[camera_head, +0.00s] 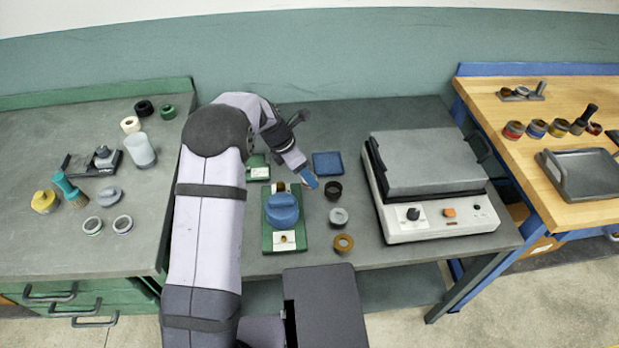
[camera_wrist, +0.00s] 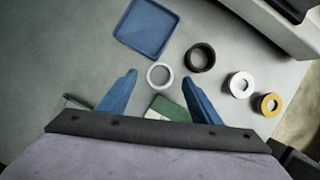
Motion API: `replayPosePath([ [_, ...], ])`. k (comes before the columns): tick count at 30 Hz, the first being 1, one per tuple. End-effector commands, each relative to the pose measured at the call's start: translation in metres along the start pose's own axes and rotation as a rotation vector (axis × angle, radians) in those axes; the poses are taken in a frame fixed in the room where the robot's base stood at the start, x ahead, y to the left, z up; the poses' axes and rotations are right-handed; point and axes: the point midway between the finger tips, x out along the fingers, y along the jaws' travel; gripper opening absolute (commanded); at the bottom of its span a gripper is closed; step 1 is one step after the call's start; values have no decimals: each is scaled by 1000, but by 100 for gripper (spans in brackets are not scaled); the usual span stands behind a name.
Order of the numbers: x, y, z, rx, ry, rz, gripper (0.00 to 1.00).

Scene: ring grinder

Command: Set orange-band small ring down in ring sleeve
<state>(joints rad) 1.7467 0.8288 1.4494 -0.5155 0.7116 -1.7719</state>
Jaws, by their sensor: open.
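My gripper (camera_head: 309,181) is open over the middle bench, to the right of the blue round-topped device (camera_head: 282,210) on its green base. In the wrist view its blue fingers (camera_wrist: 159,90) stand wide apart with nothing held. A thin pale ring (camera_wrist: 159,74) lies on the bench just beyond the gap between the fingertips. I see no orange band on it, and the fingers hide it in the head view. An orange ring (camera_wrist: 269,104) lies farther right; it also shows in the head view (camera_head: 343,236). I cannot tell which piece is the ring sleeve.
A black ring (camera_wrist: 200,48) and a grey ring (camera_wrist: 240,74) lie near the pale one. A blue tray (camera_head: 327,163) lies behind them. A grey lidded machine (camera_head: 430,220) stands to the right. Colour-banded rings (camera_head: 536,128) stand on the wooden table.

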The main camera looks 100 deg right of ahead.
Motion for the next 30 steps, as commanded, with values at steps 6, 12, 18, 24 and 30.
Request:
replayPosePath([
  [6, 20, 0, 0, 1, 0, -1, 58],
  [12, 23, 0, 0, 1, 0, 0, 58],
  [18, 23, 0, 0, 1, 0, 0, 32],
  [24, 23, 0, 0, 1, 0, 1, 9],
  [30, 21, 0, 1, 1, -1, 1, 9],
])
